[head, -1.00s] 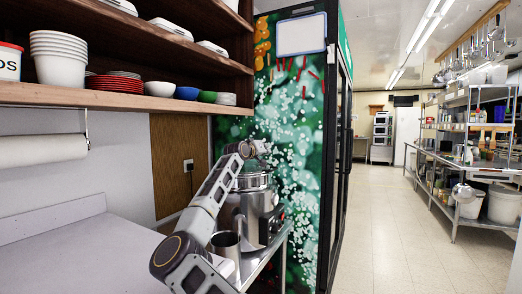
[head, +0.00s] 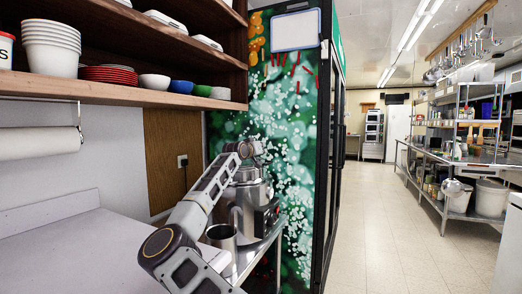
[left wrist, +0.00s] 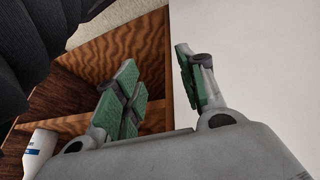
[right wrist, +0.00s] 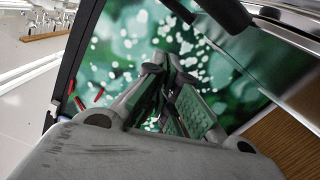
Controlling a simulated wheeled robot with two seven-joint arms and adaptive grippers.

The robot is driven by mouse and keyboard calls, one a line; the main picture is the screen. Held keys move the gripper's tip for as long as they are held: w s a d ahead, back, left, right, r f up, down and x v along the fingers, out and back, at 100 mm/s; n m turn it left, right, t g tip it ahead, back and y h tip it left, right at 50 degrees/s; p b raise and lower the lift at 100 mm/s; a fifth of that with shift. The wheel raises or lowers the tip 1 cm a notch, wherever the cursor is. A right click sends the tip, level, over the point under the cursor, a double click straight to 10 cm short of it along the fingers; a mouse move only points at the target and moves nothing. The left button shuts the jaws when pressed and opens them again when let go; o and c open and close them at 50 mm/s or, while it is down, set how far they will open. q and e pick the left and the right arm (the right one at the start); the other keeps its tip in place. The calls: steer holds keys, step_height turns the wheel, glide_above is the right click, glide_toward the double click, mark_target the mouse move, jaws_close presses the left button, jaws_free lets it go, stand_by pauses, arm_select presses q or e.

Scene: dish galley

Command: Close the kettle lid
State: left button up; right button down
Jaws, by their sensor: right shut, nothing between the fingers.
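The kettle (head: 252,200) is a shiny steel vessel on a metal stand, right of centre-left in the head view. My right gripper (head: 254,147) is over its top, with the forearm across its left side. The gripper and wrist hide much of the kettle's top, so I cannot tell how far the lid is open. In the right wrist view the right gripper's fingers (right wrist: 172,80) are together and empty, and the kettle is not clearly visible. My left gripper (left wrist: 156,65) shows only in the left wrist view, fingers apart and empty, away from the kettle.
A steel cup (head: 222,238) stands in front of the kettle, close to my right arm. A wooden shelf (head: 130,95) with bowls overhangs the left counter (head: 70,250). A green-patterned cooler side (head: 290,130) is behind the kettle. The aisle floor at right is clear.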

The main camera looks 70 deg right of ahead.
mark_target(264, 162)
arm_select(q)
steer(key=shift+s+f, duration=0.1)
steer(key=shift+f, duration=0.2)
arm_select(e)
steer(key=shift+s+f, duration=0.1)
steer(key=shift+f, duration=0.15)
arm_select(q)
steer(key=shift+d+f, duration=0.15)
steer(key=shift+f, duration=0.2)
arm_select(e)
steer(key=shift+f+m, duration=0.15)
steer(key=shift+m, duration=0.25)
arm_select(q)
steer(key=shift+w+d+f+t+b, duration=0.15)
steer(key=shift+w+t+b, duration=0.15)
steer(key=shift+w+b, duration=0.15)
arm_select(e)
steer(key=shift+s+f, duration=0.1)
steer(key=shift+f, duration=0.2)
arm_select(q)
steer(key=shift+f, duration=0.3)
arm_select(e)
steer(key=shift+f, duration=0.25)
